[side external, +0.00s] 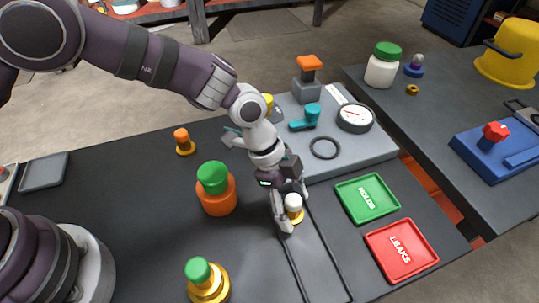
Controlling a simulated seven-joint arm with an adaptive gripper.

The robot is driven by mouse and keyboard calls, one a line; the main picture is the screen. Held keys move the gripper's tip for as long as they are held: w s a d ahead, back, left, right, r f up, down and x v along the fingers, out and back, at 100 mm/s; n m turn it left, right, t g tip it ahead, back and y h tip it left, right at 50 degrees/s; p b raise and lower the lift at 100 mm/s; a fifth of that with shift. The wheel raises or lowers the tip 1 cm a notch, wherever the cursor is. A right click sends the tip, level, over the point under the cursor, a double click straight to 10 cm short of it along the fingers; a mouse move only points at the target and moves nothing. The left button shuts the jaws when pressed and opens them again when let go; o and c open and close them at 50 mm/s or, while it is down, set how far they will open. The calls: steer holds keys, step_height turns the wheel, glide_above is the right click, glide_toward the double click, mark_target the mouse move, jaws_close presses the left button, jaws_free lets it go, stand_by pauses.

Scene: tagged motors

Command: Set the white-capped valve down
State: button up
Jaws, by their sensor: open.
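The white-capped valve (293,206) stands upright on the dark table, a small piece with a white top and a brass-coloured base. It is at the near end of the grey raised board, left of the green tray. My gripper (288,213) is around it with its fingers open, one on either side. Part of the valve is hidden by the fingers, and I cannot tell whether they touch it.
A green HOLDS tray (366,199) and a red LEAKS tray (402,249) lie empty to the right. An orange jar with green lid (216,188), a brass green-capped piece (206,281) and an orange-capped valve (183,141) stand left. A gauge (355,117) sits on the grey board (375,150).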

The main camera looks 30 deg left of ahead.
steer(key=s+a+r+n+t+y, duration=0.25)
steer(key=a+r+n, duration=0.55)
steer(key=a+r, duration=0.95)
steer(key=s+a+r+n+t+y, duration=0.2)
steer(key=s+a+n+t, duration=0.1)
steer(key=s+a+n, duration=0.4)
steer(key=n, duration=0.3)
steer(key=shift+s+a+r, duration=0.15)
steer(key=shift+s+a, duration=0.15)
steer(key=shift+a, duration=0.1)
